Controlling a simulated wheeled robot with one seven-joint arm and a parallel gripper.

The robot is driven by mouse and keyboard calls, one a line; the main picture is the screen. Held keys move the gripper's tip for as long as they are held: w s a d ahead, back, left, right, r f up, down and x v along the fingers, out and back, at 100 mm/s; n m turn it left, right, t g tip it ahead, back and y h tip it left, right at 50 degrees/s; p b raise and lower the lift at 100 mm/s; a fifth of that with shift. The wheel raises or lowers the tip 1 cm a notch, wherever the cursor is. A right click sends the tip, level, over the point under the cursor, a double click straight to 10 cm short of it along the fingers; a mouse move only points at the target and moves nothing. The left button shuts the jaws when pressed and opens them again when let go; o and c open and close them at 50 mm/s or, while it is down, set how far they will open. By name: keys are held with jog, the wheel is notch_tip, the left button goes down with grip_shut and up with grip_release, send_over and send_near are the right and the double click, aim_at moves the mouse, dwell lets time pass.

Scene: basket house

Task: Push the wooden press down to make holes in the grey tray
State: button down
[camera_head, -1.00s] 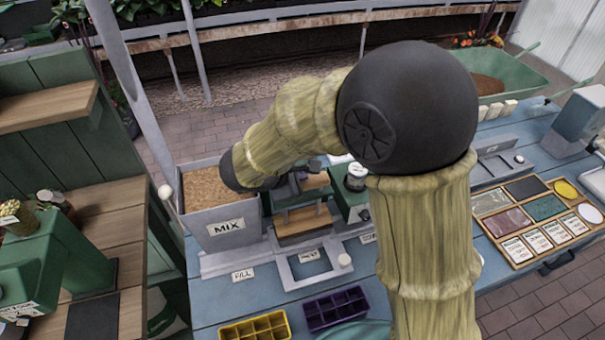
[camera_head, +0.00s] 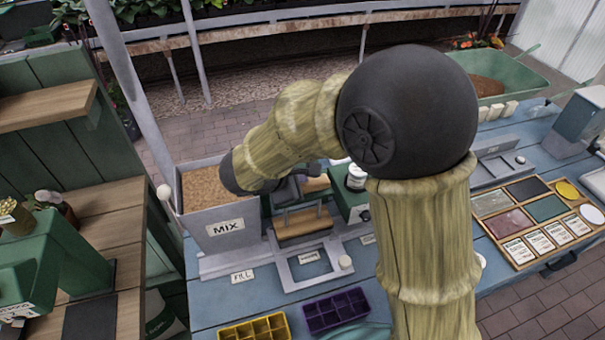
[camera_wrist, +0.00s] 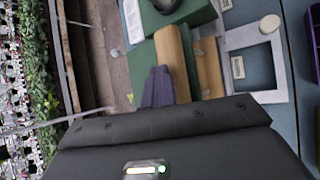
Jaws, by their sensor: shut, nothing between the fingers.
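The wooden press shows in the head view as a pale wooden block (camera_head: 303,224) with metal uprights and a wooden top bar (camera_head: 317,184), at the back of the bench. My gripper (camera_head: 292,187) is beside the top bar, partly hidden by my arm. In the wrist view, my gripper's fingers (camera_wrist: 158,88) are shut and empty, and overlap the edge of the wooden top bar (camera_wrist: 172,60); I cannot tell if they touch it. The lower block (camera_wrist: 208,70) lies to its right. I cannot make out a grey tray under the press; a grey frame (camera_head: 290,272) with a square opening stands in front.
A grey MIX bin (camera_head: 222,228) stands left of the press and a green box (camera_head: 348,205) right of it. A yellow cell tray (camera_head: 256,328) and a purple one (camera_head: 336,309) lie near the front. My arm hides the bench's middle right.

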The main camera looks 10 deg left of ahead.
jog(key=shift+f, duration=0.1)
dwell(0.3)
jog(key=shift+r+p, duration=1.55)
jog(key=shift+r, duration=0.7)
notch_tip(320, 180, up, 5)
jog(key=p, duration=0.3)
jog(key=shift+p, duration=0.3)
jog(key=s+d+f+m+g+y, duration=0.2)
jog(key=s+d+m, duration=0.3)
jog(key=d+m, duration=0.5)
jog(key=s+d+f+m+g+y, duration=0.2)
jog(key=s+d+m, duration=0.4)
jog(key=d+m, duration=0.5)
notch_tip(320, 180, down, 2)
jog(key=shift+d+f+g, duration=0.1)
jog(key=shift+d+g, duration=0.6)
jog(key=shift+d, duration=0.4)
